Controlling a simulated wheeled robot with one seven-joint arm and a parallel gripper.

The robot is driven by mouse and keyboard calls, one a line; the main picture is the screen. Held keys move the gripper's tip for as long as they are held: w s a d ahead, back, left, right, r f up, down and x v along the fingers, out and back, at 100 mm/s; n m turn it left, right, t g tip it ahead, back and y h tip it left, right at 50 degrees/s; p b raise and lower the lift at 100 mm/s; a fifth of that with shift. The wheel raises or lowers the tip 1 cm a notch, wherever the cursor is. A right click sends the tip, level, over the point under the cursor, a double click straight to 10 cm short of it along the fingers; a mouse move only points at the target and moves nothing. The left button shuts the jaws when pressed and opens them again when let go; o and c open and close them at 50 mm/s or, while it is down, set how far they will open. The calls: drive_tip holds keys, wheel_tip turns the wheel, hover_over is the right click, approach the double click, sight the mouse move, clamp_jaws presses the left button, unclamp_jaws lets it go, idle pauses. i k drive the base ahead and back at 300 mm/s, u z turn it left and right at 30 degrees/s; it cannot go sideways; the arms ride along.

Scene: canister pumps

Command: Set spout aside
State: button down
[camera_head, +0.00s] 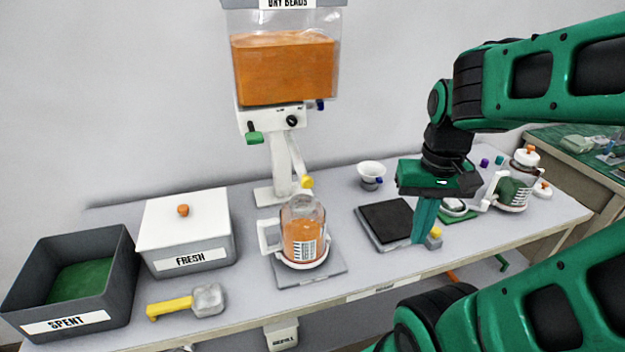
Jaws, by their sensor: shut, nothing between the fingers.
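My gripper (424,238) points down at the right of the table, its green fingers together and empty. I cannot tell for sure which piece is the spout. A clear canister with orange beads (303,232) stands upright on a grey plate (312,278) below the dispenser. A yellow piece (307,182) shows just above the canister's open-looking top.
A black pad (386,219) lies left of my gripper. A white cup (371,174) stands behind it. A second canister (515,185) stands at right. The FRESH box (186,244), SPENT bin (68,322) and yellow-handled scoop (185,302) are at left. The dispenser (284,70) rises behind.

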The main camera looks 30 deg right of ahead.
sight(306, 182)
drive_tip(key=z, duration=0.4)
drive_tip(key=k, duration=2)
drive_tip(key=u, duration=0.65)
drive_tip(key=i, duration=1)
drive_tip(key=z, duration=0.1)
